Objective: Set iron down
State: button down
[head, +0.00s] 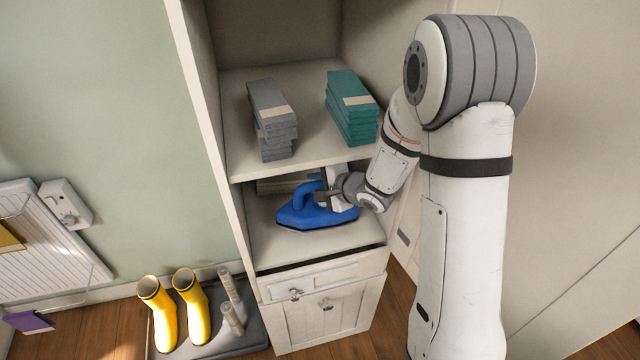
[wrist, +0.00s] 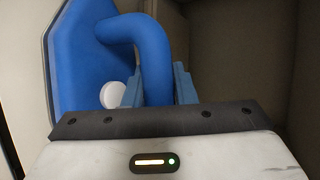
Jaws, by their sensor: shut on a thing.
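The blue iron (head: 307,216) is on or just above the lower shelf (head: 262,248) of the cabinet, below the shelf with the stacks; I cannot tell whether its base touches the surface. My gripper (head: 331,197) reaches in from the right and is shut on the iron's handle. In the wrist view the iron (wrist: 85,60) fills the upper left, with its curved handle running down to my gripper (wrist: 158,88). A white round dial shows on the iron's body. The gripper hides the lower part of the handle.
The upper shelf (head: 225,158) holds a grey stack (head: 270,120) and a teal stack (head: 352,108), close above my wrist. The cabinet's left side wall stands beside the iron. A drawer (head: 312,284) is below. Yellow boots (head: 192,305) stand on a floor tray at lower left.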

notch_tip(320, 180, down, 4)
jog(key=b, duration=0.5)
jog(key=shift+r, duration=0.15)
jog(key=shift+w+b, duration=0.25)
jog(key=shift+b, duration=0.1)
jog(key=c, duration=1.6)
grip_release()
jog(key=shift+s, duration=0.1)
jog(key=o, duration=0.4)
